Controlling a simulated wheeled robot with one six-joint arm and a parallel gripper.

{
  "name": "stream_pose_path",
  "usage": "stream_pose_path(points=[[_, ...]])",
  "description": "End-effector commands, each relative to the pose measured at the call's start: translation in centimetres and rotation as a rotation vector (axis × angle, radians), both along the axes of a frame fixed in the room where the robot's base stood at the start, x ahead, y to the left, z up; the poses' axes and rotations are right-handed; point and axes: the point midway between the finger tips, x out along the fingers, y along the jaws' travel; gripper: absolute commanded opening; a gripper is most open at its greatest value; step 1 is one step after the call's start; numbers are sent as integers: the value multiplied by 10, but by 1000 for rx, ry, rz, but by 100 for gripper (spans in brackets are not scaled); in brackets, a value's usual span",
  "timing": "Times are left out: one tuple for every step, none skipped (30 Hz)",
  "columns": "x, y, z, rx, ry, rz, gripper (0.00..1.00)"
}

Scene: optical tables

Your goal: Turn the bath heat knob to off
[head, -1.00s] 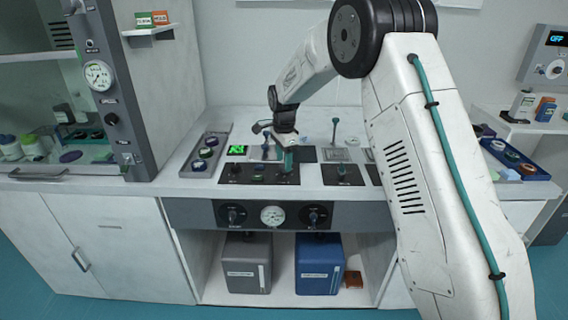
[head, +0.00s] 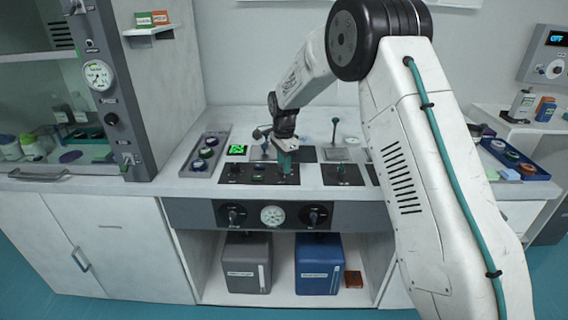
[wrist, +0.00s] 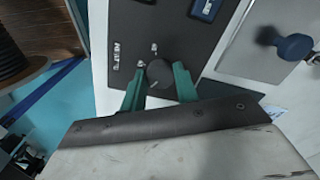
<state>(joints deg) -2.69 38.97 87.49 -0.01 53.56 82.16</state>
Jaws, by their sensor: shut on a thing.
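The bath heat knob (wrist: 159,73) is a dark round knob on a black panel, seen in the wrist view. Pale marks and small lettering lie beside it, too small to read surely. My gripper (wrist: 158,77) has its two green fingers on either side of the knob, shut on it. In the head view my gripper (head: 286,167) reaches down to the right part of the black control panel (head: 232,179), and its fingers hide the knob there.
A blue knob-like part (wrist: 294,47) shows in the wrist view.

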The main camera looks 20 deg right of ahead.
Motion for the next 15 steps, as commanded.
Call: stream_pose_path(points=[[0, 0, 1, 0, -1, 17, 8], [0, 0, 1, 0, -1, 32, 8], [0, 0, 1, 0, -1, 53, 8], [0, 0, 1, 0, -1, 72, 8], [0, 0, 1, 0, -1, 91, 8], [0, 0, 1, 0, -1, 119, 8], [0, 0, 1, 0, -1, 143, 8], [0, 0, 1, 0, -1, 168, 8], [0, 0, 1, 0, -1, 203, 8], [0, 0, 1, 0, -1, 229, 8], [0, 0, 1, 0, -1, 257, 8], [0, 0, 1, 0, -1, 295, 8], [0, 0, 1, 1, -2, 324, 8], [0, 0, 1, 1, -2, 352, 8], [0, 0, 1, 1, -2, 391, 8]])
